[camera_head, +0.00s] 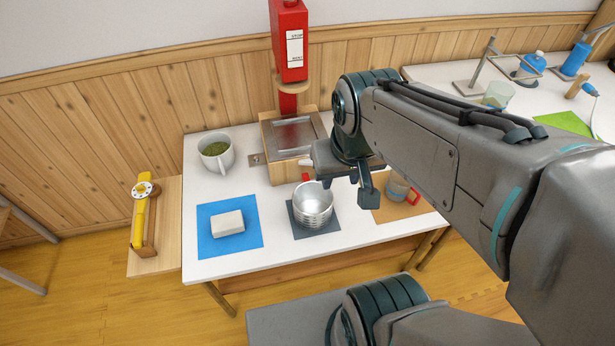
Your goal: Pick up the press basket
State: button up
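The press basket (313,207) appears to be the silver metal cup with ribbed sides. It stands upright on a small dark grey mat (326,232) near the middle of the white table. My gripper (346,188) is above and just right of the basket, its fingers pointing down. The fingers look spread apart, with nothing seen between them. Part of the basket's rim lies close to the left finger in the picture; I cannot tell whether they touch.
A wooden box with a metal top (268,140) stands behind, under a red dispenser (290,45). A blue mat (208,240) with a white block (228,224) and a green-filled mug (216,153) are left. A red-handled cup (397,188) on a brown mat (425,208) is right.

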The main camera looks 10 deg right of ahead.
aim_at(313, 205)
jog(key=k, duration=1.25)
jog(key=u, duration=0.85)
jog(key=i, duration=1.7)
jog(key=z, duration=0.75)
